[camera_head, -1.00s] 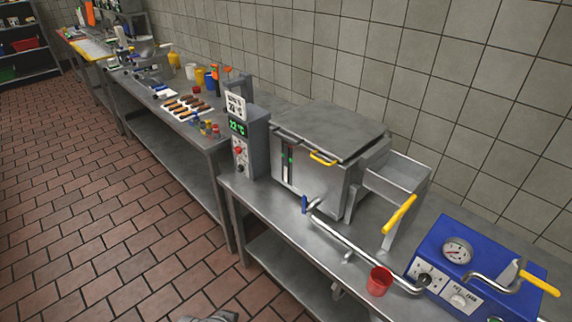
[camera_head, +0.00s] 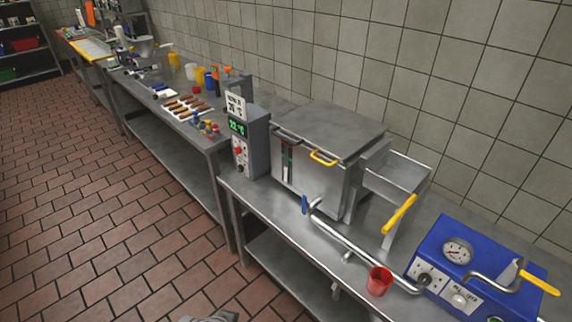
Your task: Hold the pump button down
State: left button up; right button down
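A blue machine (camera_head: 470,265) stands on the steel table at the lower right. It has a round gauge (camera_head: 457,251), a black knob (camera_head: 425,279) and a round white button (camera_head: 459,299) on its front panel. A grey control box (camera_head: 250,145) beside the steel vat has a green display (camera_head: 238,127) and a red button (camera_head: 238,150). Which of these is the pump button I cannot tell; the labels are too small to read. Neither gripper shows clearly. Only a small grey piece, probably mine, shows at the bottom edge.
The lidded steel vat (camera_head: 310,190) has a pipe (camera_head: 355,245) with a blue-handled valve running along the table front (camera_head: 285,222). A red cup (camera_head: 379,281) stands by the pipe's end. A chute with a yellow handle (camera_head: 399,214) juts out. The tiled floor (camera_head: 100,220) at left is clear.

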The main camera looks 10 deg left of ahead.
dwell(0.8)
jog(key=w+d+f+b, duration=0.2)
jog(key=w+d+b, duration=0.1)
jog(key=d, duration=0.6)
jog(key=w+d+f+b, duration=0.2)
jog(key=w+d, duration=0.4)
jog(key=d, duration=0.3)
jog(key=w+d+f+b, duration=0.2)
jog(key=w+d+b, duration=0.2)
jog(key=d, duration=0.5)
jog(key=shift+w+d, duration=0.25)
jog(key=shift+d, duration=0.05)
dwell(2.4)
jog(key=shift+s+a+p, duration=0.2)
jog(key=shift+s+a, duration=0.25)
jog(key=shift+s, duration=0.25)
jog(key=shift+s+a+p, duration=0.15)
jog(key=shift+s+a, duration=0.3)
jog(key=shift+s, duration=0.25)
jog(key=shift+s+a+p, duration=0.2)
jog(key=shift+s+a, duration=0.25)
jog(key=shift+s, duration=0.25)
